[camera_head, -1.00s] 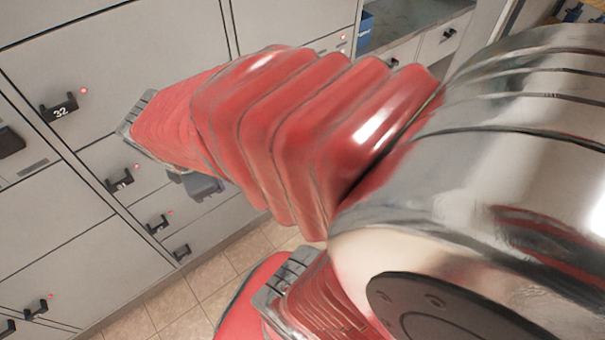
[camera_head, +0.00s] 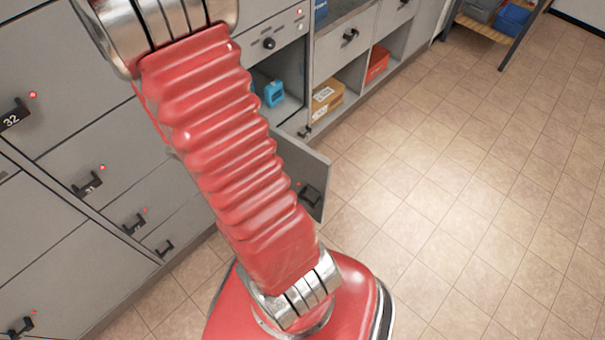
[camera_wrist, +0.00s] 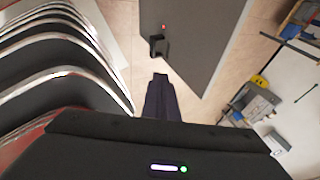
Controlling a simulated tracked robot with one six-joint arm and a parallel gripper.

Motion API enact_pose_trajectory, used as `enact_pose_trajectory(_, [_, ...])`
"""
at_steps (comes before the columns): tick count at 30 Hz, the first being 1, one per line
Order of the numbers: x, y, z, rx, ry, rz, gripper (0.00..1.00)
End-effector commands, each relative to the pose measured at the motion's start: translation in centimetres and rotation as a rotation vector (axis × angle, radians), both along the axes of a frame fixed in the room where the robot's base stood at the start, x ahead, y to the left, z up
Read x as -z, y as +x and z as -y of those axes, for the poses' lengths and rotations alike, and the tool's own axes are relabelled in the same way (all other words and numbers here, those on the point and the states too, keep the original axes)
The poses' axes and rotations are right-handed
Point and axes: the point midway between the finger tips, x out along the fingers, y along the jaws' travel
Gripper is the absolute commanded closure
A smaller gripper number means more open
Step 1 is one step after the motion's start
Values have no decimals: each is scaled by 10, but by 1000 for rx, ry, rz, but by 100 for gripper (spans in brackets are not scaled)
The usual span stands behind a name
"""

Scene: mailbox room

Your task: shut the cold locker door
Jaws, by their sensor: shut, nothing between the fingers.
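The cold locker door (camera_head: 303,170) is a grey panel standing open, swung out from the cabinet front over the tiled floor. It has a black handle (camera_head: 311,196). Its open locker (camera_head: 285,110) holds a blue item (camera_head: 273,93); my red arm covers part of the door and opening. In the wrist view a grey door panel (camera_wrist: 195,40) with a black handle (camera_wrist: 157,46) and a small red light lies ahead of my gripper (camera_wrist: 160,78). My gripper is shut and empty, its tips just below the handle in the picture; I cannot tell whether they touch. The head view does not show my gripper.
Closed grey lockers (camera_head: 90,120) with black handles and red lights fill the left. Open cubbies right of the locker hold an orange-brown box (camera_head: 326,97) and a red box (camera_head: 377,63). A rack with a blue bin (camera_head: 513,18) stands far back. The tiled floor at right is clear.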

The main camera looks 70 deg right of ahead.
Motion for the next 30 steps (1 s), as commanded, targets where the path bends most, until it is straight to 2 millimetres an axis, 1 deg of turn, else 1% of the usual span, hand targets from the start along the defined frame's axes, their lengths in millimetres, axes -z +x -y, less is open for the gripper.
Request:
enact_pose_trajectory(1, [7, -7, 2, -48, 35, -44, 100])
enact_pose_trajectory(3, [14, -14, 6, -114, 78, -93, 100])
enact_pose_trajectory(8, [22, -22, 9, -193, 130, -147, 100])
enact_pose_trajectory(22, [25, -24, 10, -200, 134, -151, 100])
enact_pose_trajectory(26, [31, -28, 13, -197, 133, -152, 100])
enact_pose_trajectory(30, [43, -36, 17, -197, 136, -152, 100])
